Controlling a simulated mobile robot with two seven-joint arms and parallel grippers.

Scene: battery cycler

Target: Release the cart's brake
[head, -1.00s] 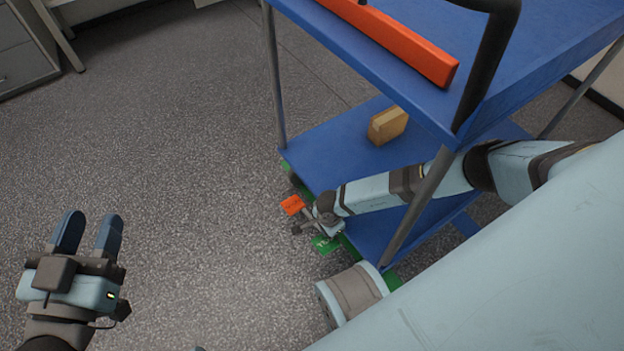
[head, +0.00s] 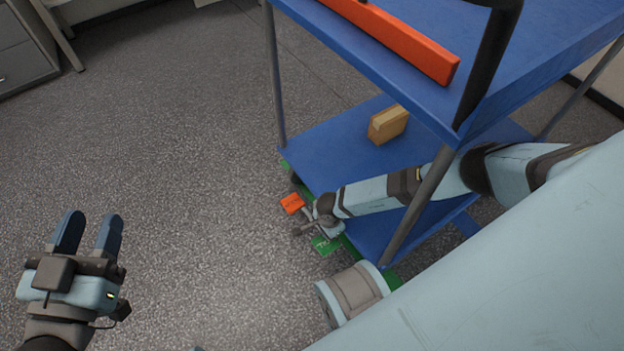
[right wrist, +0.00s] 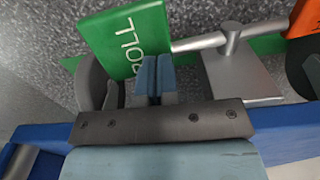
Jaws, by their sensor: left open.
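The blue cart's brake parts sit low at its near-left edge in the head view: an orange pedal (head: 292,204) and a green pedal (head: 322,244). In the right wrist view the green pedal (right wrist: 125,38) reads "ROLL"; beside it are a silver rod and block (right wrist: 240,72), and part of the orange pedal (right wrist: 304,20) at the corner. My right gripper (right wrist: 156,65) has its blue fingers together, overlapping the green pedal's edge in that view; I cannot tell whether they touch it. My left gripper (head: 88,232) is open and empty, well left of the cart.
The cart's lower shelf (head: 330,160) holds a tan box (head: 388,124). A long orange bar (head: 410,45) lies on the upper shelf, near a black handle (head: 490,60). Grey drawers (head: 20,55) stand far left. The floor between is clear.

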